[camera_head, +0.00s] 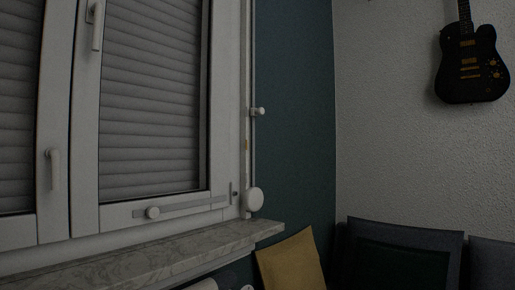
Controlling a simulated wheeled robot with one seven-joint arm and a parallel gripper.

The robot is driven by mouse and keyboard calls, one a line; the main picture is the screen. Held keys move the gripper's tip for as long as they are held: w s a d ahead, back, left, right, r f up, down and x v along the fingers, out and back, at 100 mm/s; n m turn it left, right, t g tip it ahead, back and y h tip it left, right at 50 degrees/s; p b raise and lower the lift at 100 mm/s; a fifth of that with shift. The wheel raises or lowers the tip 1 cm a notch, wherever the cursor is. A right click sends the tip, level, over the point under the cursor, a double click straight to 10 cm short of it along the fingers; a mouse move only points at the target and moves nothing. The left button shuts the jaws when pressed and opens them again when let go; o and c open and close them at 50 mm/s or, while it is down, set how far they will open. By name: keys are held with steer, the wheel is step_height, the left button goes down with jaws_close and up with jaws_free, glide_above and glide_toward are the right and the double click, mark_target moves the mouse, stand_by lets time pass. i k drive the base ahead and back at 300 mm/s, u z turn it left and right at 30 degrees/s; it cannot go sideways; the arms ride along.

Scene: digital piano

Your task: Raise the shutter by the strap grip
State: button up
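The roller shutter (150,100) is lowered behind the window glass, and its grey slats fill the panes that show. A narrow vertical strap (251,65) runs down the wall just right of the window frame. A small pale grip (257,111) sticks out from the strap at about mid-height. A round white piece (255,199), which looks like the strap winder, sits at the lower end near the sill. My gripper is not in view, so I cannot see whether it is open or shut.
A marble sill (150,252) juts out below the window. Window handles (54,168) stick out from the frames. A yellow cushion (291,262) and dark seat backs (400,235) stand at the lower right. A black guitar (470,65) hangs on the right wall.

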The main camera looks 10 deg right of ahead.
mark_target(253, 112)
steer(key=z, duration=0.7)
steer(key=i, duration=0.95)
steer(key=u, duration=2.05)
